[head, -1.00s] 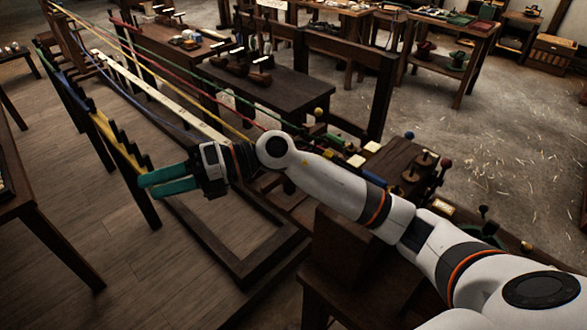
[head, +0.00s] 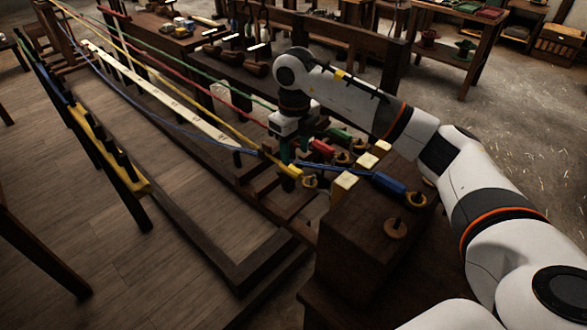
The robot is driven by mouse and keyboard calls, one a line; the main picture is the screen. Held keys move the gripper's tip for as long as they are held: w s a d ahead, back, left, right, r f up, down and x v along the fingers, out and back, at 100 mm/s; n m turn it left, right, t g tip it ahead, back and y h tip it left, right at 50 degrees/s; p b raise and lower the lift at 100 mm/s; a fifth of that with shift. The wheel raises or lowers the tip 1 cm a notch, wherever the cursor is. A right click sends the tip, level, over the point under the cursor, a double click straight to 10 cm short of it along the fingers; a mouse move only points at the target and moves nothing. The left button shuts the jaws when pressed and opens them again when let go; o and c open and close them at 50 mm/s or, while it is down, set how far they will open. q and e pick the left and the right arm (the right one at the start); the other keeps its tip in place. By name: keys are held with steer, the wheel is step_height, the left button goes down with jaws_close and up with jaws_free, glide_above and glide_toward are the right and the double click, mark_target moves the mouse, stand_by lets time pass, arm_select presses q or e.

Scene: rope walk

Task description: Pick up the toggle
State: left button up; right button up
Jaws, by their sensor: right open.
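My right gripper (head: 294,150) points down over the near end of the rope frame, its teal fingers apart among the coloured rope ends. A yellow block (head: 292,170) on a rope end is just below the fingers, with a red block (head: 321,147) and a green block (head: 340,135) to the right. A small wooden ring-like piece (head: 310,182) lies by the yellow block. I cannot tell which small piece is the toggle; the fingers and arm hide part of this area. My left gripper is out of view.
Stretched coloured ropes run to the far left. A yellow stepped rail (head: 108,150) stands left.

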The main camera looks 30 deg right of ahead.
mark_target(294, 168)
step_height(294, 168, down, 6)
steer(key=shift+w+r+p, duration=0.15)
steer(key=shift+r+p, duration=0.05)
steer(key=shift+p, duration=0.75)
steer(key=shift+f, duration=0.2)
steer(key=c, duration=0.9)
